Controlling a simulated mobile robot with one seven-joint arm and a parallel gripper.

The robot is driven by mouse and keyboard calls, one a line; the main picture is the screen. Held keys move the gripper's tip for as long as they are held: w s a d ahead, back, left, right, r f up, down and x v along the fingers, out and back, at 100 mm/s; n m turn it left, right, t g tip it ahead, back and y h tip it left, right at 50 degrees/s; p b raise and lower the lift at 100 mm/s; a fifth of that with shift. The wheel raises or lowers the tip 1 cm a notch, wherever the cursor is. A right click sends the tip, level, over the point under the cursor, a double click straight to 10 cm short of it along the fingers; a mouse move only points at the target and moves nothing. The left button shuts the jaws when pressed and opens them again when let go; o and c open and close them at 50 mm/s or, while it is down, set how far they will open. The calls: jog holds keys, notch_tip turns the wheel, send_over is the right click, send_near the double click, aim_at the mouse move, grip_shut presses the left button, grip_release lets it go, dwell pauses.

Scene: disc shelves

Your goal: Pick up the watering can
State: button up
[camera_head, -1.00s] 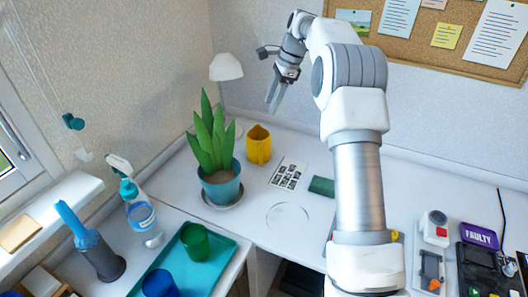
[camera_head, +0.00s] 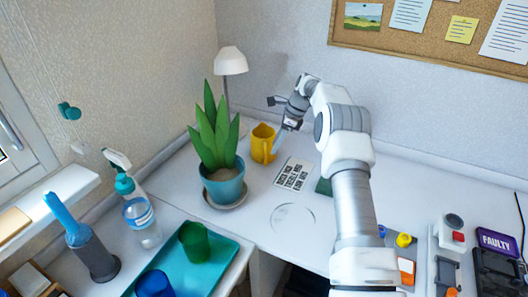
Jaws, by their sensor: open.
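The yellow watering can (camera_head: 262,145) stands on the white desk, to the right of the potted plant and in front of the lamp. My gripper (camera_head: 278,147) is open and has its fingers pointing down at the can's right side. The fingers overlap the can's right edge in this view. I cannot tell whether they touch it or have its handle between them.
A green plant in a blue pot (camera_head: 224,186) stands just left of the can. A white lamp (camera_head: 230,62) is behind it. A printed card (camera_head: 293,174) and a clear round disc (camera_head: 293,218) lie in front. A teal tray (camera_head: 195,262) holds cups.

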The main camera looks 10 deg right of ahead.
jog(key=x, duration=0.3)
jog(key=b+x, duration=0.1)
jog(key=x, duration=0.3)
jog(key=shift+w+a+f, duration=0.1)
jog(key=shift+w+a, duration=0.1)
jog(key=shift+c, duration=0.2)
grip_shut()
dwell(1.1)
